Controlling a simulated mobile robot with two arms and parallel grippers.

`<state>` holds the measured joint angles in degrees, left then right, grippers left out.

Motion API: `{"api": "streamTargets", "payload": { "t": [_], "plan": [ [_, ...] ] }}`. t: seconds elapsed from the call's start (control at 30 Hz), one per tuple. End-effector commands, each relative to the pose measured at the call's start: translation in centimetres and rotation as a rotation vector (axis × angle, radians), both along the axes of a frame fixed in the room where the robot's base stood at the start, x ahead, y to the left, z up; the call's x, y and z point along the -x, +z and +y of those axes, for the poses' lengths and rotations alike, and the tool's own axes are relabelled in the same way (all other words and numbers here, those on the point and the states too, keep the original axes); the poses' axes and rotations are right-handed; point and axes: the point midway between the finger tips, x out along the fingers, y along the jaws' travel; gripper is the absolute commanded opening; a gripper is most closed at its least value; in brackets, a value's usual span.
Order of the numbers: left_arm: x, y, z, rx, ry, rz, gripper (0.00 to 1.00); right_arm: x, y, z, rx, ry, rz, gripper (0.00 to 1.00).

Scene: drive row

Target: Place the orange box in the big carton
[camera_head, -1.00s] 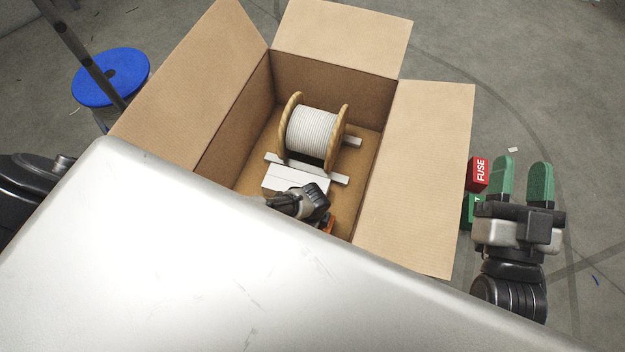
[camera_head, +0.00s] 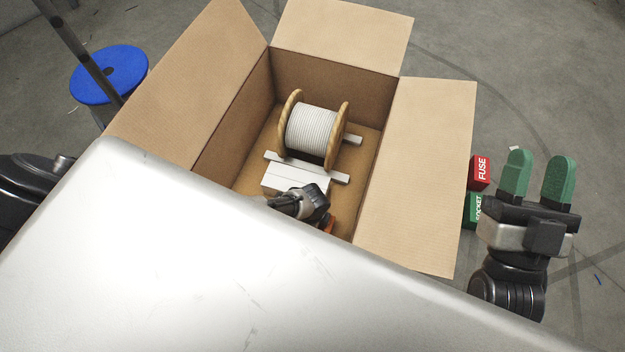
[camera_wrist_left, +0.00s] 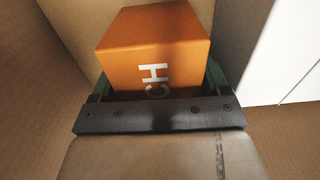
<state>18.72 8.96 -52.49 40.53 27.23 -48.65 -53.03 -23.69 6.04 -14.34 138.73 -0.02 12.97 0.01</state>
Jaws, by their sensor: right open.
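The big carton (camera_head: 415,175) stands open with its flaps spread out. My left gripper (camera_wrist_left: 157,88) is down inside the carton, and its green fingers are on both sides of the orange box (camera_wrist_left: 150,50), which has white letters. In the head view only a sliver of the orange box (camera_head: 329,226) shows beside my left wrist; the rest is hidden. I cannot tell whether the box touches the carton floor. My right gripper (camera_head: 534,175) is open and empty, to the right of the carton, with its green fingers pointing away.
In the carton are a wooden spool of white cable (camera_head: 313,130), white bars and a white box (camera_head: 294,179). A red FUSE box (camera_head: 479,171) and a green SOCKET box (camera_head: 471,211) lie between the carton and my right gripper. A blue round stool (camera_head: 110,74) stands at the left.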

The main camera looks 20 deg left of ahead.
Motion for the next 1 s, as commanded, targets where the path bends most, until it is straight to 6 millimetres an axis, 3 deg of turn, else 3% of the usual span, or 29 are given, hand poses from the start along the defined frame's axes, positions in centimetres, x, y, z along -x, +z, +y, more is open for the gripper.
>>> {"api": "streamTargets", "payload": {
  "t": [0.27, 0.47, 0.73, 1.0],
  "plan": [
    [0.0, 0.1, 0.0, 0.000, 0.000, 0.000, 0.76, -0.1, 0.0, 0.0, 0.003, 0.000, 0.013, 0.43],
    [0.0, 1.0, 0.0, 0.001, 0.000, 0.000, 0.76, -1.1, -1.3, 0.0, 0.042, -0.007, 0.149, 0.43],
    [0.0, 2.8, 0.0, 0.001, 0.000, 0.001, 0.76, -2.2, -4.7, -0.4, 0.122, -0.025, 0.442, 0.43],
    [0.0, 4.7, 0.0, 0.000, 0.000, 0.001, 0.76, -1.9, -8.6, -1.1, 0.199, -0.042, 0.740, 0.43]
  ]
}}
